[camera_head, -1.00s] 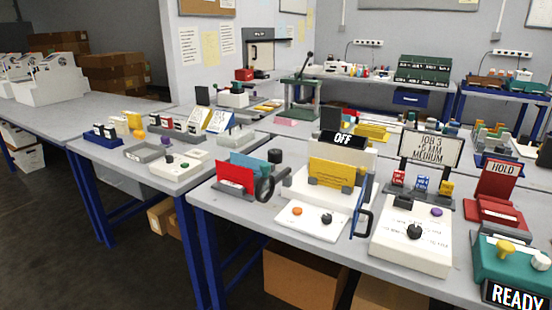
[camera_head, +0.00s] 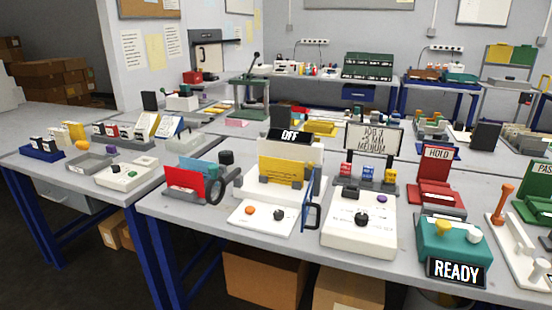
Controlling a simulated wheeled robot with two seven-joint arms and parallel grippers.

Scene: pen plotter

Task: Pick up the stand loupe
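I cannot tell for certain which thing is the stand loupe. A short black cylinder (camera_head: 226,157) stands on the near table behind the red and teal cards, and it may be the loupe. A dark ring-shaped part (camera_head: 216,190) stands upright beside the red card (camera_head: 184,183), in front of that cylinder. Neither of my grippers shows in the head view.
The near table (camera_head: 165,207) carries a white plotter with an OFF sign (camera_head: 289,136), a white control box (camera_head: 360,225), a red HOLD stand (camera_head: 437,180) and a teal READY box (camera_head: 450,240). Cardboard boxes (camera_head: 262,280) lie underneath. Dark floor is free at left.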

